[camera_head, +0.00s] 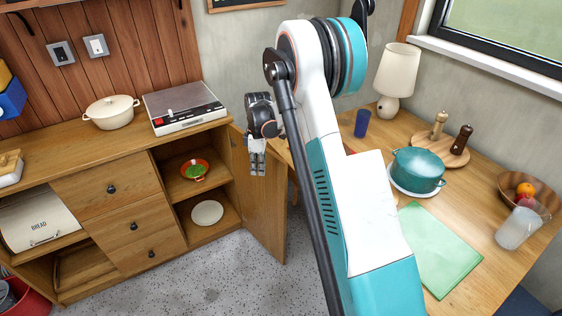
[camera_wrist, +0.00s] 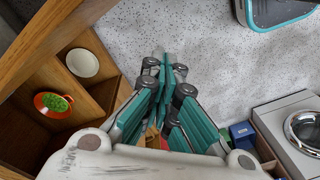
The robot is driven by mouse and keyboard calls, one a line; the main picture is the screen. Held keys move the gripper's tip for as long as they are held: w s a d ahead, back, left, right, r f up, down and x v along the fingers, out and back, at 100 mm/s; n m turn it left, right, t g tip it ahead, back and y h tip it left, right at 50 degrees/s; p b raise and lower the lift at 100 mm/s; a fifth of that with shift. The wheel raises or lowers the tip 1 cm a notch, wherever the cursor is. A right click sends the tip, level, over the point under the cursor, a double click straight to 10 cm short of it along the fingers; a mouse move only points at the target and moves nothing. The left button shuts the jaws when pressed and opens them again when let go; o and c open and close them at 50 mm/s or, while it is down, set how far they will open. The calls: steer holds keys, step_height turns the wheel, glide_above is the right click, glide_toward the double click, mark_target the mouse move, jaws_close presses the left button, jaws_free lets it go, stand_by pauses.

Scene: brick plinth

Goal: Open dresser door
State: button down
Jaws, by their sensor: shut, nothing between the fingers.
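The wooden dresser (camera_head: 120,190) stands at the left of the head view. Its door (camera_head: 262,215) on the right side stands swung out from the front, leaving the compartment open. Inside it, an orange bowl with green contents (camera_head: 194,169) is on the upper shelf and a white plate (camera_head: 207,213) is on the lower one. The bowl (camera_wrist: 53,102) and plate (camera_wrist: 82,63) also show in the wrist view. My gripper (camera_head: 257,172) is shut and empty, pointing down in front of the door's upper part. Its fingers (camera_wrist: 166,62) are together in the wrist view. Contact with the door cannot be told.
The table (camera_head: 480,190) at the right holds a teal pot (camera_head: 418,170), a lamp (camera_head: 397,72) and a green mat (camera_head: 440,250). The speckled floor (camera_head: 215,275) before the dresser is clear.

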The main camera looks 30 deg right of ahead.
steer(key=d+r+m+t+y+p, duration=0.35)
steer(key=d+m+y, duration=0.3)
steer(key=d, duration=1.65)
steer(key=shift+m+t+h, duration=0.25)
steer(key=shift+m+h, duration=0.2)
steer(key=b+x, duration=0.1)
steer(key=x, duration=0.1)
steer(key=b+x, duration=0.1)
steer(key=x, duration=0.2)
steer(key=b+x, duration=0.2)
steer(key=x, duration=0.1)
steer(key=shift+s+a, duration=0.25)
steer(key=shift+a, duration=0.15)
steer(key=shift+s+a+f+b, duration=0.1)
steer(key=shift+a+b, duration=0.15)
steer(key=shift+a, duration=0.5)
steer(key=shift+s+a+r+b, duration=0.1)
steer(key=shift+a+b, duration=0.1)
steer(key=shift+a, duration=0.5)
steer(key=shift+s+a+f+b, duration=0.1)
steer(key=shift+a+b, duration=0.15)
steer(key=shift+a, duration=0.5)
steer(key=shift+a, duration=0.1)
